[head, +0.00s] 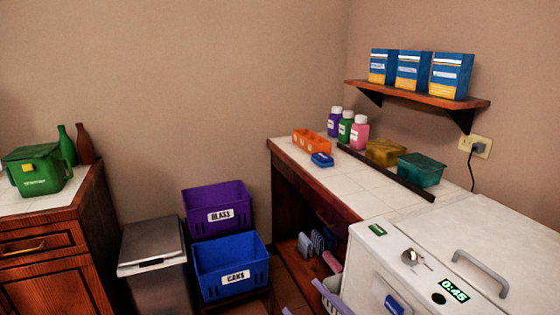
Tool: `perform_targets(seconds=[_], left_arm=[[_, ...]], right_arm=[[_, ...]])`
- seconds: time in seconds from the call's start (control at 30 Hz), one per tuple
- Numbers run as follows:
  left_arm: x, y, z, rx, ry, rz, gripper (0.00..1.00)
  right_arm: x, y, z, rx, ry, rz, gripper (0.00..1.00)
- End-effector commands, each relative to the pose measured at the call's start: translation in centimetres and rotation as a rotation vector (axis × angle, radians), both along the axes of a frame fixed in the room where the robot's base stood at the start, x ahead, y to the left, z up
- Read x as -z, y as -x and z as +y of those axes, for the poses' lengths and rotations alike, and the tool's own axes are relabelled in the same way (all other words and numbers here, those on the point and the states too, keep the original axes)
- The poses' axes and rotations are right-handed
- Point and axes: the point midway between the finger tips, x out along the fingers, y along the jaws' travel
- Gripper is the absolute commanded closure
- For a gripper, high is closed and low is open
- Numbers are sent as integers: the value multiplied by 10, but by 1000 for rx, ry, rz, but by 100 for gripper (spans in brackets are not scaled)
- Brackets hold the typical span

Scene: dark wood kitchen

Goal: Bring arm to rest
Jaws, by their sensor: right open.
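My right gripper (304,297) shows only in part at the bottom edge, as pale lavender pieces with a gap between them. They are small, and I cannot clearly part them from the pale slatted thing beside them. It looks open, with nothing held in the gap. It is in front of the dark space under the tiled counter (385,196) and left of the white appliance (405,262). Most of the right arm is hidden. My left gripper and arm are not in view.
A purple bin (244,207) and a blue bin (212,268) stand left of centre, beside a grey lidded bin (153,251). Bottles and small boxes sit on the counter below a shelf (418,93). A green container (38,170) is at the far left.

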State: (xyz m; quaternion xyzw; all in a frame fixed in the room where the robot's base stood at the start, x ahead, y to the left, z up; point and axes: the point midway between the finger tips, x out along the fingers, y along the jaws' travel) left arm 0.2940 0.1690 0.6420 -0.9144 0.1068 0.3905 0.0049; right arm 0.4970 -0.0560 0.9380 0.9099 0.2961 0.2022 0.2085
Motion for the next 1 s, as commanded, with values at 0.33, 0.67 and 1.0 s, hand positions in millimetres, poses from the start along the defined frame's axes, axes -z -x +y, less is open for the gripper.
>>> perform_targets(seconds=[0.33,0.67,1.0], left_arm=[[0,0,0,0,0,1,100],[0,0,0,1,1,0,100],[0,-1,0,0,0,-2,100]], right_arm=[[221,103,-94,449,-107,846,52],[293,199,-112,550,-108,1199,52],[295,202,-112,552,-107,1209,52]])
